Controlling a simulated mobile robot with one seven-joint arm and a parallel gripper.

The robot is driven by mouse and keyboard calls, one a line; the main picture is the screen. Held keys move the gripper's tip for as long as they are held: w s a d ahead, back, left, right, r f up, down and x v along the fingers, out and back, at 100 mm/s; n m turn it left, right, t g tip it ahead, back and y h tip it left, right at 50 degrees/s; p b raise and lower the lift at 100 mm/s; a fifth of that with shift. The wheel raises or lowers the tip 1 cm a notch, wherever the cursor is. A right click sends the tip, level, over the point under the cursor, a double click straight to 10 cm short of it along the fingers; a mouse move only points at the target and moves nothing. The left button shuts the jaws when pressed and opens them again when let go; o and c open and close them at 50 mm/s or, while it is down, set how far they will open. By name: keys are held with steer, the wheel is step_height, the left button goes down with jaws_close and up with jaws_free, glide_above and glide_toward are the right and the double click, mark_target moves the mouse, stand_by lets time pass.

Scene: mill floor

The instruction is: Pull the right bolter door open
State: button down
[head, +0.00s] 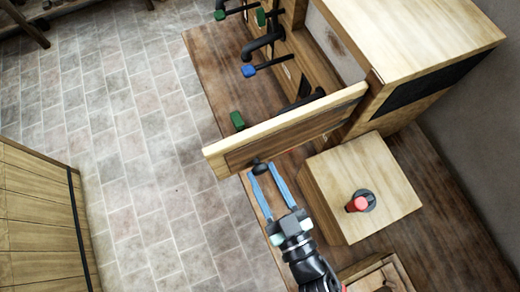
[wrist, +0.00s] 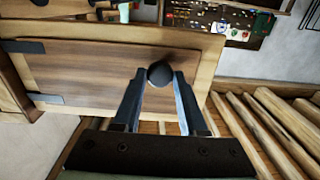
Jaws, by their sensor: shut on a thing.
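The right bolter door (head: 285,128) is a wooden panel with a pale frame. In the head view it stands swung out from the wooden bolter cabinet (head: 420,38), leaving a gap that shows part of the inside. The door also fills much of the wrist view (wrist: 100,76). Its round dark knob (wrist: 160,73) sits near the door's free edge. My gripper (head: 262,168) is at the knob, with its blue fingers on either side of it. In the wrist view the fingertips (wrist: 160,76) are closed on the knob, which hides little of the door.
A wooden box (head: 390,190) with a red-topped knob (head: 357,204) stands right of my gripper. Dark handles with green and blue ends (head: 249,71) stick out beyond the door. Open tiled floor (head: 140,150) lies left, with a planked wooden piece (head: 40,225) at lower left.

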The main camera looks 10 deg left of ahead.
steer(key=shift+c, duration=2.2)
jaws_free()
steer(key=shift+s+d+f+b, duration=0.2)
steer(key=shift+s+d+b, duration=0.15)
steer(key=shift+s, duration=0.1)
steer(key=b+v, duration=0.2)
steer(key=v, duration=0.9)
steer(key=shift+s+d+r, duration=0.2)
steer(key=shift+s+d, duration=0.05)
steer(key=shift+s, duration=0.1)
